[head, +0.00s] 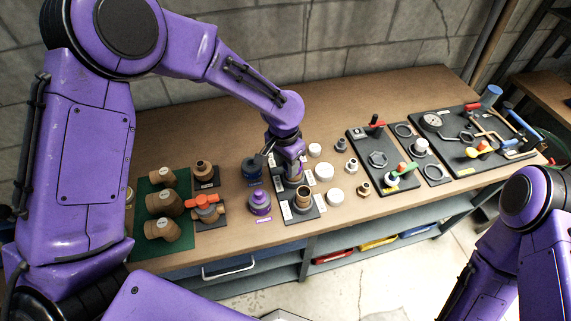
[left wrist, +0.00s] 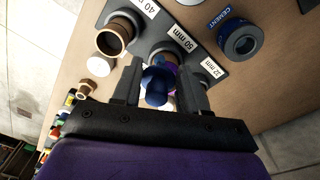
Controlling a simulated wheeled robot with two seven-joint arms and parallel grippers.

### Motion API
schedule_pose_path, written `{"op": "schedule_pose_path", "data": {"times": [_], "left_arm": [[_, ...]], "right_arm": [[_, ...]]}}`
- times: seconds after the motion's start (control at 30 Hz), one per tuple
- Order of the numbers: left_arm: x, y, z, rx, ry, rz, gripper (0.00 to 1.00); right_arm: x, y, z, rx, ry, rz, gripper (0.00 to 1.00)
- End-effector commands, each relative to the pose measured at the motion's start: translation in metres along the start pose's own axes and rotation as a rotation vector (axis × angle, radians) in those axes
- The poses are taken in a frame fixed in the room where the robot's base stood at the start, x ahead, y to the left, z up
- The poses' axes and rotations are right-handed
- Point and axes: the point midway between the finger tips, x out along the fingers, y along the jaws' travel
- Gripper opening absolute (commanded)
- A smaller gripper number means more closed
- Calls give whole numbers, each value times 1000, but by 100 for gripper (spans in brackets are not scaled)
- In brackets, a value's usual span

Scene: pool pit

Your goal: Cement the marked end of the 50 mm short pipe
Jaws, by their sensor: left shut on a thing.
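My left gripper (head: 292,163) is over the black pipe stand (head: 300,217). In the left wrist view the left gripper (left wrist: 160,88) is shut on a blue, round-topped dauber cap (left wrist: 156,88). The 50 mm short pipe (left wrist: 163,60) is on the stand just behind the cap, beside the "50 mm" label, mostly hidden, with purple on it. Whether the dauber touches it cannot be told. The blue cement can (head: 252,171) stands left of the gripper; in the left wrist view the can (left wrist: 240,41) has its top uncovered. My right gripper is out of view.
A purple can (head: 260,203) stands left of the stand. A wider brown pipe (left wrist: 113,38) is by the "40 mm" label. Brown fittings (head: 164,202) lie on a green mat at left. White caps (head: 324,172) and valve boards (head: 385,160) stand to the right.

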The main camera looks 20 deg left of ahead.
Motion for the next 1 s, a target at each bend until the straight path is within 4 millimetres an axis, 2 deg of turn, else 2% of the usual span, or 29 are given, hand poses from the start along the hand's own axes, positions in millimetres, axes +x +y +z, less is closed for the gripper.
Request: {"op": "schedule_pose_path", "data": {"times": [1.0], "left_arm": [[2,18,-23,1,0,-1,23]], "right_arm": [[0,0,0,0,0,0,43]]}}
